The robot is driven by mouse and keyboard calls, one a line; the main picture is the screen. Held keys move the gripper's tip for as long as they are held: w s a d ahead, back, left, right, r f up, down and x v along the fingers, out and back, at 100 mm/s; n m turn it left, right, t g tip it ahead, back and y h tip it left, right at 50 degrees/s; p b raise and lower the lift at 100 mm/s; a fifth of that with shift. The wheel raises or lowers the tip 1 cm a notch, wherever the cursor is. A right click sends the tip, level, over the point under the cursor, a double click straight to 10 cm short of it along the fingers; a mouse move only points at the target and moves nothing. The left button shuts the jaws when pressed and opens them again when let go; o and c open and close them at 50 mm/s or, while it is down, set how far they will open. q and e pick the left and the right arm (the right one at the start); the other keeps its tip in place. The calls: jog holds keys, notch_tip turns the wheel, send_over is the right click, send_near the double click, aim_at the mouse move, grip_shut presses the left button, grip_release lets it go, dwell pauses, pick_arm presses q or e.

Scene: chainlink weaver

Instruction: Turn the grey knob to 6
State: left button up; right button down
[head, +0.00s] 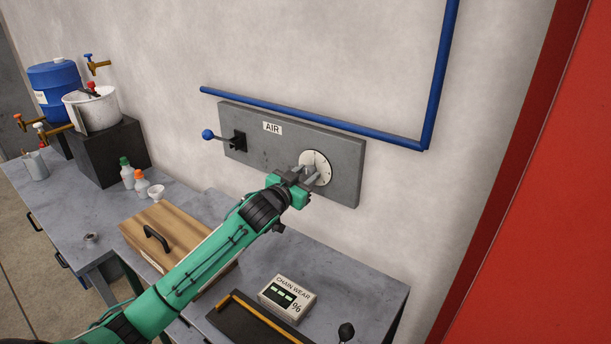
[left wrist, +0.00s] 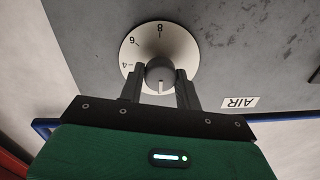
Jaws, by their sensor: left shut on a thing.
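The grey knob (left wrist: 159,72) sits in the middle of a round white dial (left wrist: 181,50) with black marks; 4, 6 and 8 can be read in the left wrist view, which shows the panel upside down. In the head view the white dial (head: 320,160) is on the right part of the grey AIR panel (head: 270,155). My left gripper (head: 305,175) reaches it from the front. Its two fingers stand on either side of the knob, shut on it. A small pale line shows on the knob, on the side away from the 8. My right gripper is not in view.
A black lever with a blue ball (head: 208,134) sticks out at the panel's left. A blue pipe (head: 310,116) runs above the panel. Below are a bench with a wooden box (head: 160,225), small bottles (head: 127,175) and a chain wear gauge (head: 287,298).

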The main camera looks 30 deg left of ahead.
pick_arm(q)
jog(key=shift+m, duration=1.4)
jog(key=m, duration=0.4)
jog(key=shift+m, duration=0.3)
jog(key=m, duration=0.6)
jog(key=shift+f+m, duration=0.1)
jog(key=shift+m, duration=0.2)
jog(key=m, duration=0.3)
jog(key=shift+m+h+p, duration=0.4)
jog(key=m, duration=0.2)
jog(key=shift+m+p, duration=0.3)
jog(key=shift+m, duration=0.1)
jog(key=m+p, duration=0.1)
jog(key=m, duration=0.2)
jog(key=shift+m, duration=0.3)
jog(key=shift+f+m+h+p, duration=0.1)
jog(key=shift+m+h+p, duration=0.3)
jog(key=shift+m, duration=1.3)
